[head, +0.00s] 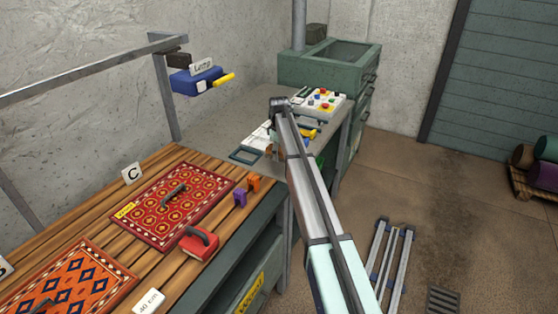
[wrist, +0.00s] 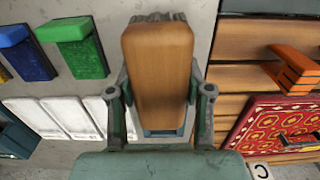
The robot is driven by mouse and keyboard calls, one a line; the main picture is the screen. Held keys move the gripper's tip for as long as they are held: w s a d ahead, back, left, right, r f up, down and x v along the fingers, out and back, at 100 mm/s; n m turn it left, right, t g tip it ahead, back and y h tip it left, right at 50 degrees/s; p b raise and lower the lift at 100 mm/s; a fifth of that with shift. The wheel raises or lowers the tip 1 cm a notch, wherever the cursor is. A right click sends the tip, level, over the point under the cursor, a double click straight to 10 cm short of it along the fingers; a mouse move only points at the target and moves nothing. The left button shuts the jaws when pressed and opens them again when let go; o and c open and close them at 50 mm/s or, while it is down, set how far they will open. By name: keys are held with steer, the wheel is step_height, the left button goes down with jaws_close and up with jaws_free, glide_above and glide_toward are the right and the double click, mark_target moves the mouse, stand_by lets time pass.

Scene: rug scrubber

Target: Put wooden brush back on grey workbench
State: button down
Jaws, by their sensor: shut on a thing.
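The wooden brush (wrist: 158,65) fills the middle of the wrist view, its flat brown face toward the camera and dark bristles showing at its top edge. My gripper (wrist: 160,98) is shut on it, one finger on each side. The grey workbench (head: 222,124) stands beyond the slatted table in the head view, and its grey top (wrist: 112,22) lies behind the brush in the wrist view. In the head view my gripper (head: 276,140) is over the workbench, largely hidden by my arm. I cannot tell whether the brush touches the bench top.
Blue (wrist: 28,62) and green (wrist: 82,55) items and white panels (wrist: 70,116) lie left of the brush. A control panel (head: 320,103) sits farther back.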

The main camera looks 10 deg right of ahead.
mark_target(279, 168)
steer(key=shift+f+p, duration=0.65)
steer(key=shift+f, duration=1.85)
steer(key=shift+f, duration=0.2)
steer(key=shift+c, duration=2.4)
jaws_free()
steer(key=shift+r, duration=0.1)
step_height(279, 168, up, 12)
steer(key=b, duration=0.4)
steer(key=shift+r, duration=0.1)
